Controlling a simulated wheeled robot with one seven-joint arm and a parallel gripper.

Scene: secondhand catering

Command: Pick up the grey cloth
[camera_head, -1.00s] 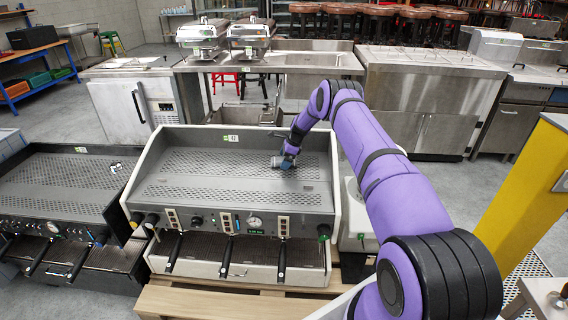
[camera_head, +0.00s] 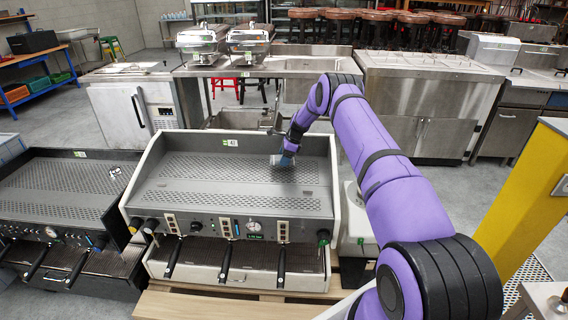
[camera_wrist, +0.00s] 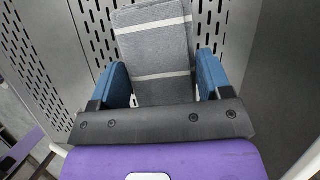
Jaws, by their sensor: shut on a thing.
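The grey cloth (camera_wrist: 155,45) is folded and has pale stripes. In the wrist view it lies between the two blue fingers of my gripper (camera_wrist: 162,70), over the perforated top of the coffee machine. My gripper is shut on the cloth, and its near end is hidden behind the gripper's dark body. In the head view my gripper (camera_head: 287,154) is over the right part of the machine's top tray, with a small greyish patch at its tip. The gap between cloth and tray is hard to judge.
The grey espresso machine (camera_head: 240,200) has raised side and back walls around its top. A darker machine (camera_head: 65,190) stands to its left. A steel sink counter (camera_head: 300,62) is behind, and a yellow post (camera_head: 530,205) is at the right.

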